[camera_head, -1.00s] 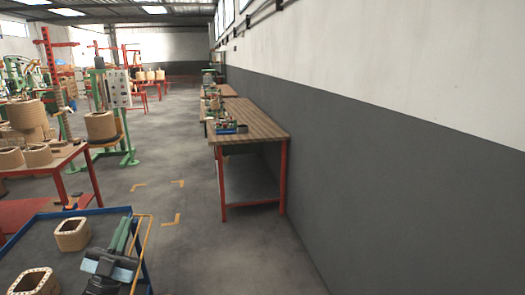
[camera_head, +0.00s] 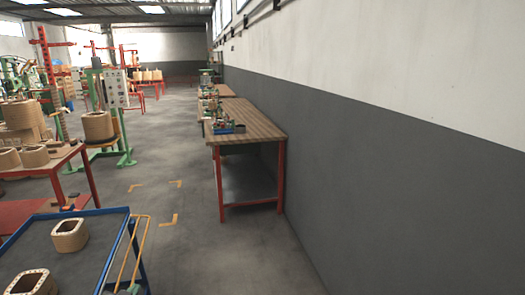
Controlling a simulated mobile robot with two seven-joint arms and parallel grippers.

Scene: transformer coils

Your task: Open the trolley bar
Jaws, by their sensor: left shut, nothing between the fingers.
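The yellow trolley bar (camera_head: 143,243) stands along the right side of the blue-rimmed trolley (camera_head: 66,214). Its upper end is beside the trolley's far right corner, and its lower end runs to the bottom of the picture. Only a small tip of my left gripper (camera_head: 133,288) seems to show at the bottom edge, by the bar's lower end. It is shut and empty; the rest is out of frame. I cannot tell whether it touches the bar. My right gripper is not in view.
Two tan coil parts, one farther (camera_head: 70,236) and one nearer (camera_head: 33,283), lie on the trolley. A red-legged workbench (camera_head: 250,138) stands along the grey wall. A red-framed table (camera_head: 40,167) is at left. The floor right of the trolley is clear.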

